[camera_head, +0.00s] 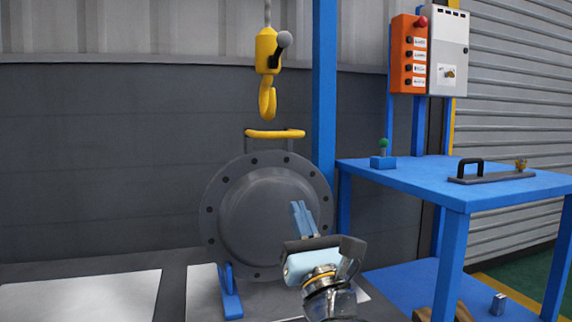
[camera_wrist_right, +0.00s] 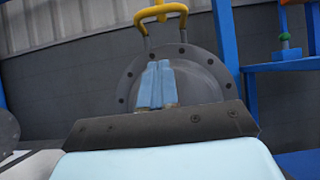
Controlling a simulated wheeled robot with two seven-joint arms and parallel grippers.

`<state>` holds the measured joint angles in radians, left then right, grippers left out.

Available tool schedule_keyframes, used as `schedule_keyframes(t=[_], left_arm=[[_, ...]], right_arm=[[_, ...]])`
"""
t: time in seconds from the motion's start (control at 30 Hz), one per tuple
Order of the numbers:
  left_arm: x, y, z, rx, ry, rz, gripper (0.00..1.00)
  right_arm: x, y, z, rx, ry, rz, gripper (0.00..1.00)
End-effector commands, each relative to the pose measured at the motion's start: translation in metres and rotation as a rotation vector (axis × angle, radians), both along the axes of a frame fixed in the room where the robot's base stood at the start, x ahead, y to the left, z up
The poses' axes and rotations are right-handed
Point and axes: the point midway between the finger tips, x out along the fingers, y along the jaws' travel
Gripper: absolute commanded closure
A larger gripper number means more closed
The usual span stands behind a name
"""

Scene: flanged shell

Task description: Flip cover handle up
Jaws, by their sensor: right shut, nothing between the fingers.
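The grey round cover (camera_head: 262,212) with bolt holes around its rim stands upright in the middle of the head view. Its yellow handle (camera_head: 275,134) sticks up above the top rim on thin grey legs. The cover (camera_wrist_right: 205,80) and the yellow handle (camera_wrist_right: 160,12) also show in the right wrist view. My right gripper (camera_head: 303,215) is shut and empty in front of the cover's lower right part, with its blue fingers pointing up. The fingers (camera_wrist_right: 156,82) lie side by side in the right wrist view. My left gripper is not in view.
A yellow crane hook (camera_head: 267,92) hangs just above the handle. A blue post (camera_head: 324,90) stands behind the cover's right side. A blue table (camera_head: 400,178) on the right bears a black-handled plate (camera_head: 492,177) and a green-knobbed block (camera_head: 383,161). A control box (camera_head: 408,55) hangs behind it.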

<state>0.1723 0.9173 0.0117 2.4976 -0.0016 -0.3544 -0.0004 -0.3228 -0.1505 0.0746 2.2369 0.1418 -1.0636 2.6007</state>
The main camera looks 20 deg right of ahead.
Motion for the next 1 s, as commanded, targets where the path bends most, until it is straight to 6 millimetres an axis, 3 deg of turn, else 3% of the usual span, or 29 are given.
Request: schedule_keyframes(t=[0.37,0.83,1.0], left_arm=[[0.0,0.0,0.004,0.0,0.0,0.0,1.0],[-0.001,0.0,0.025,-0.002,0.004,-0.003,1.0],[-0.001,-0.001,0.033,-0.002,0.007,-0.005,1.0]], right_arm=[[0.01,0.0,0.008,-0.001,0.003,-0.003,1.0],[0.087,0.003,0.06,-0.001,0.003,-0.003,1.0],[0.089,0.003,0.086,0.0,0.001,-0.001,1.0]])
